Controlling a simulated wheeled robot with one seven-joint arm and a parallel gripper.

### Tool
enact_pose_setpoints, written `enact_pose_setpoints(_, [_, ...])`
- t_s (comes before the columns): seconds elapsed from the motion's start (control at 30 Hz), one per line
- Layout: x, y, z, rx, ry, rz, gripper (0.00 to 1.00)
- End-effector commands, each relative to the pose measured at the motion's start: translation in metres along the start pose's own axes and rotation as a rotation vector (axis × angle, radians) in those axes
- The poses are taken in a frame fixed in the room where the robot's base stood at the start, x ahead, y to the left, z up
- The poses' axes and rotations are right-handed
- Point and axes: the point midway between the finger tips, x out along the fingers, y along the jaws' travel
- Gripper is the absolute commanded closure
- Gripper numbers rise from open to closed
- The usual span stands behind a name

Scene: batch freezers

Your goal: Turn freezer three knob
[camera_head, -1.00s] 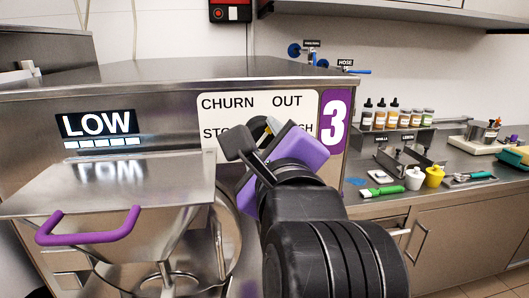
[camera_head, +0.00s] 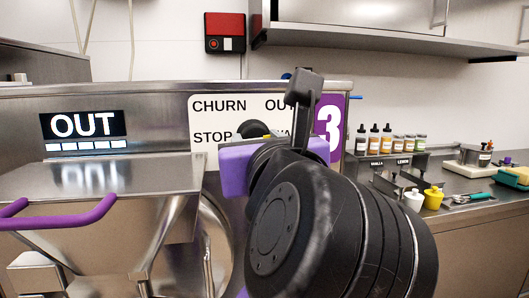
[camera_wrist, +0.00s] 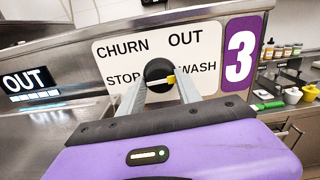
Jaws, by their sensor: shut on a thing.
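The freezer three knob is a round black dial (camera_wrist: 158,74) with a yellow pointer, on a white panel (camera_wrist: 112,52) lettered CHURN, OUT, STOP and WASH. In the wrist view the yellow pointer is at the dial's right side, and the two fingers of my gripper (camera_wrist: 160,90) are shut on the knob, one on each side. In the head view my arm hides part of the panel and most of the knob (camera_head: 252,129). A purple plate with a white 3 (camera_wrist: 241,50) is right of the panel. The freezer's display (camera_head: 82,125) reads OUT.
A steel hopper lid with a purple handle (camera_head: 70,215) juts out at the lower left. A counter at the right holds several bottles (camera_head: 374,139), a yellow container (camera_head: 433,197) and utensils. A red box (camera_head: 225,32) is on the wall.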

Motion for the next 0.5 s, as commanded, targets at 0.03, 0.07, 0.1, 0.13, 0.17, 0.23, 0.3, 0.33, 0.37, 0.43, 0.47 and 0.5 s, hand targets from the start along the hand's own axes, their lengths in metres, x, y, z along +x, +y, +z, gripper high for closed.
enact_pose_setpoints(0.03, [0.0004, 0.001, -0.004, 0.02, 0.006, 0.002, 1.0])
enact_pose_setpoints(0.07, [0.0004, 0.001, -0.0041, 0.031, 0.007, 0.002, 1.0])
enact_pose_setpoints(0.1, [0.0004, 0.001, -0.0041, 0.044, 0.007, 0.002, 1.0])
enact_pose_setpoints(0.13, [0.0004, 0.0008, -0.0039, 0.052, 0.007, 0.001, 1.0])
enact_pose_setpoints(0.17, [0.0004, 0.0007, -0.0037, 0.059, 0.007, 0.001, 1.0])
enact_pose_setpoints(0.23, [0.0004, 0.0006, -0.0034, 0.071, 0.007, 0.001, 1.0])
enact_pose_setpoints(0.3, [0.0005, 0.0005, -0.0033, 0.08, 0.007, 0.001, 1.0])
enact_pose_setpoints(0.33, [0.0005, 0.0005, -0.0032, 0.082, 0.008, 0.001, 1.0])
enact_pose_setpoints(0.37, [0.0005, 0.0005, -0.0032, 0.085, 0.008, 0.001, 1.0])
enact_pose_setpoints(0.43, [0.0005, 0.0004, -0.0031, 0.087, 0.008, 0.001, 1.0])
enact_pose_setpoints(0.47, [0.0005, 0.0004, -0.003, 0.088, 0.008, 0.001, 1.0])
enact_pose_setpoints(0.5, [0.0005, 0.0004, -0.003, 0.088, 0.008, 0.0, 1.0])
